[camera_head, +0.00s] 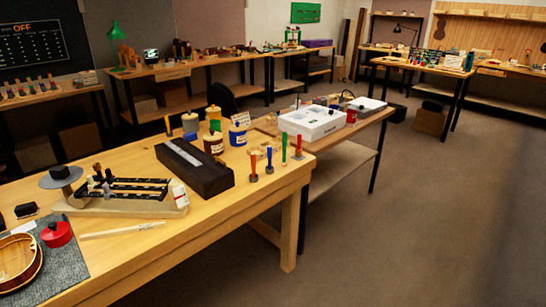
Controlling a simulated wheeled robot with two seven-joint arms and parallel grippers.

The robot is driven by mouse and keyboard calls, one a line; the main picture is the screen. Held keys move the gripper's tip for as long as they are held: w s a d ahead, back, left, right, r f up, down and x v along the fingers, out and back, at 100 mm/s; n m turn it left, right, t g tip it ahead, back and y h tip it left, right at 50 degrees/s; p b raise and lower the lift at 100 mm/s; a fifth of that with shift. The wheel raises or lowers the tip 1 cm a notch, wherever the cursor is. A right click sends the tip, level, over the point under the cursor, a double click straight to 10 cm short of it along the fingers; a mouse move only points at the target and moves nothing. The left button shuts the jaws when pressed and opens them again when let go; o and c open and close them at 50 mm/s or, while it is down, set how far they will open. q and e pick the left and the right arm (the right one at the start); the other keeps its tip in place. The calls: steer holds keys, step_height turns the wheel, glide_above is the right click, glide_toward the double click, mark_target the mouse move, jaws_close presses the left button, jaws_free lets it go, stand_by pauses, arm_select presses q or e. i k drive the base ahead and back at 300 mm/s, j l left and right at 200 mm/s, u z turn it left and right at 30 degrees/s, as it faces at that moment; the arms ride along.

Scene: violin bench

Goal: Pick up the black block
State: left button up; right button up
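A small black block (26,209) sits on the wooden workbench (240,215) at the far left, near the picture's edge. Another dark, rounded block-like piece (60,172) rests on the round grey pan (61,182) of a balance scale (120,199). A long black box (196,167) with a pale strip on top lies across the middle of the bench. I cannot tell for certain which of these dark things is the black block. Neither of my grippers shows in the view.
A red lidded pot (56,235) and a wooden violin body (18,260) lie on a grey mat at front left. Jars and several upright coloured-handled tools stand around the black box. The bench front is mostly clear. A second table with a white box (311,122) stands behind.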

mark_target(57, 172)
steer(key=u, duration=1.35)
steer(key=j+z, duration=0.35)
steer(key=j, duration=0.2)
steer(key=j+z, duration=0.3)
steer(key=j, duration=0.3)
steer(key=k+j+z, duration=0.2)
steer(key=j+z, duration=0.15)
steer(key=j, duration=0.15)
